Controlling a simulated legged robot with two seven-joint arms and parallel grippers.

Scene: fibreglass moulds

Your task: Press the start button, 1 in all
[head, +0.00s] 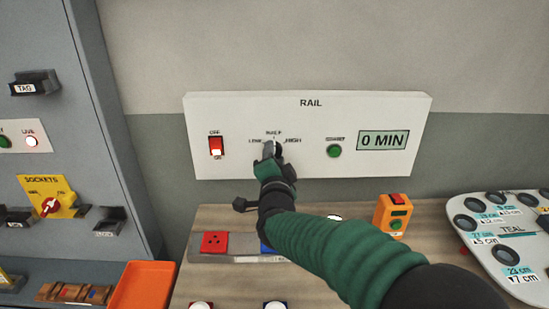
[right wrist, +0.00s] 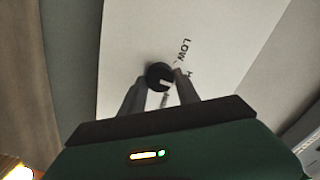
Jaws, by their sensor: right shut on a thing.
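The white RAIL panel (head: 310,113) is on the wall ahead. A round green button (head: 334,151) is right of its middle under a small blurred label that looks like START. My right gripper (head: 271,149) is at the panel's dial, left of the green button. In the right wrist view its two fingers are shut on the black dial knob (right wrist: 158,76), which has a white mark. The words LOW and HIGH flank the dial. My left gripper is not in view.
The panel also has a red OFF/ON switch (head: 216,146) and a display (head: 383,140) reading 0 MIN. A grey cabinet (head: 100,165) stands left.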

